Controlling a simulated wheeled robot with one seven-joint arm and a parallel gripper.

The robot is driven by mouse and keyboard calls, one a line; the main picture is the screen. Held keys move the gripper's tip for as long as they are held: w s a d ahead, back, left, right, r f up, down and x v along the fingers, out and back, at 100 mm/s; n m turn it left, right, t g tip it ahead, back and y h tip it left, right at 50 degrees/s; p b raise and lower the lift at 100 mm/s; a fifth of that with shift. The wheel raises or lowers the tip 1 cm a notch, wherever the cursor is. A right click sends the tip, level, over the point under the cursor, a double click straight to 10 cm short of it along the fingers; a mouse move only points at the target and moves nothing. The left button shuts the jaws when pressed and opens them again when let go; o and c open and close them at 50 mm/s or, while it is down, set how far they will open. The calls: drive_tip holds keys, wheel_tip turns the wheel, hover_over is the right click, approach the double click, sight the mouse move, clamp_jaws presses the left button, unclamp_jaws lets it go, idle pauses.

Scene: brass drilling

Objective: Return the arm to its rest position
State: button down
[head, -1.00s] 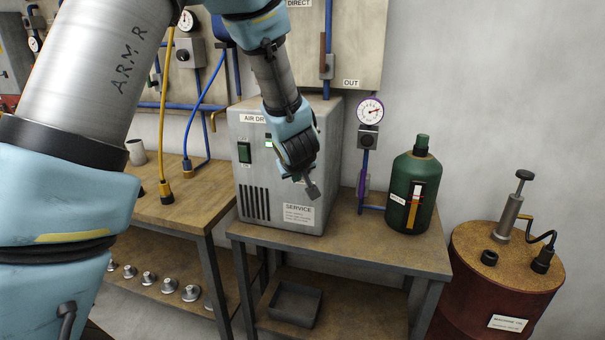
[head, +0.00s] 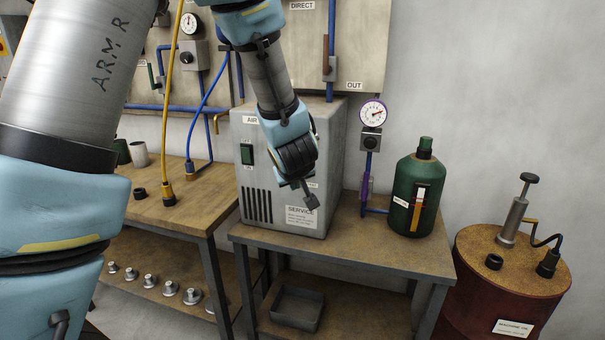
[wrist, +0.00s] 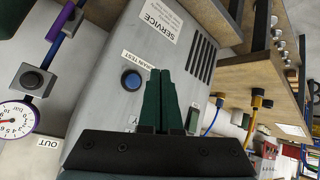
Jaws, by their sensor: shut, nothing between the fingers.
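My gripper (head: 309,198) hangs in front of the grey air dryer box (head: 325,170) in the head view, below my blue and grey arm. In the wrist view my gripper (wrist: 172,100) shows two dark green fingers side by side, shut with nothing between them. The dryer's front (wrist: 105,95) fills the middle of that view, with a blue round button (wrist: 132,80) beside the fingers. In the head view my wrist hides part of the dryer's front and its label. I cannot tell the exact gap between the fingertips and the dryer.
A green bottle (head: 417,195) stands on the bench (head: 350,245) right of the dryer. A gauge (head: 373,112) with blue pipe is on the wall behind. A red drum (head: 485,290) with a hand pump (head: 514,215) stands at right. A wooden bench (head: 190,212) is at left.

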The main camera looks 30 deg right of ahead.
drive_tip(key=w+a+g, duration=0.1)
drive_tip(key=a+g, duration=0.2)
drive_tip(key=a, duration=1.1)
drive_tip(key=s+a+g+y, duration=0.2)
drive_tip(key=s+a, duration=0.3)
drive_tip(key=a, duration=0.5)
drive_tip(key=s+a+g+y, duration=0.1)
drive_tip(key=s+a, duration=0.4)
drive_tip(key=a, duration=0.6)
drive_tip(key=shift+s+a+g+y, duration=0.15)
drive_tip(key=shift+g+y, duration=0.25)
drive_tip(key=shift+g, duration=0.1)
